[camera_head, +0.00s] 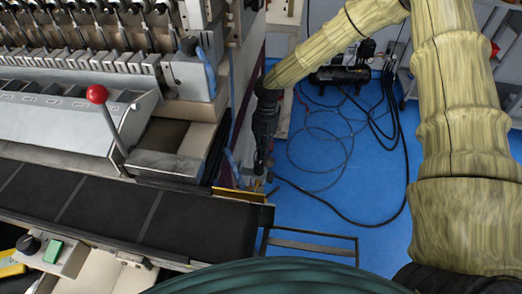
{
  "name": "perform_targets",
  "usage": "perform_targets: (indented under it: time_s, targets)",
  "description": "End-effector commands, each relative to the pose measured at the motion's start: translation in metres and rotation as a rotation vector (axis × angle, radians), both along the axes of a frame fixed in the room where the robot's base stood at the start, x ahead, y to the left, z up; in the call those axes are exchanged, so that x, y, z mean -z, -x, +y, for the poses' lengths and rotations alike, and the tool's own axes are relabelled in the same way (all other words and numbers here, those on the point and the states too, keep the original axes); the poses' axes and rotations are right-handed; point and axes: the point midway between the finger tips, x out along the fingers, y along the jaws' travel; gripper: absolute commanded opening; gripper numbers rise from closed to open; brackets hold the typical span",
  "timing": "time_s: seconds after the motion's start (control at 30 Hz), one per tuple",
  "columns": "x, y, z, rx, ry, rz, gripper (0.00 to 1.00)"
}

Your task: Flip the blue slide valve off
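My gripper (260,168) is dark and points down beside the right end of the coil winder (70,127). It is small and seen from above, so I cannot tell whether its fingers are open or shut. A thin blue part (231,160) shows on the machine's side just left of the gripper. I cannot tell whether this is the blue slide valve or a hose. No slide valve can be made out clearly, and the area behind the gripper is hidden. I cannot tell whether the gripper touches anything.
A lever with a red knob (97,94) stands on the machine's front. A black belt (120,208) runs along the near edge, with a metal frame (312,244) at its right. Black cables (372,222) lie on the blue floor (330,190). A grey cabinet stands at the far right.

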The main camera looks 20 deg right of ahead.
Motion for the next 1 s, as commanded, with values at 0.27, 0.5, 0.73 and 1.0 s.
perform_targets:
  time_s: [0.27,0.5,0.73,1.0]
  targets:
    - [-0.015,-0.007,-0.005,0.004,0.003,-0.009,0.00]
    - [-0.043,-0.010,-0.009,0.004,0.002,-0.005,0.00]
    - [-0.071,-0.015,-0.014,0.004,0.001,-0.003,0.00]
    - [-0.093,-0.020,-0.019,0.004,0.001,-0.001,0.00]
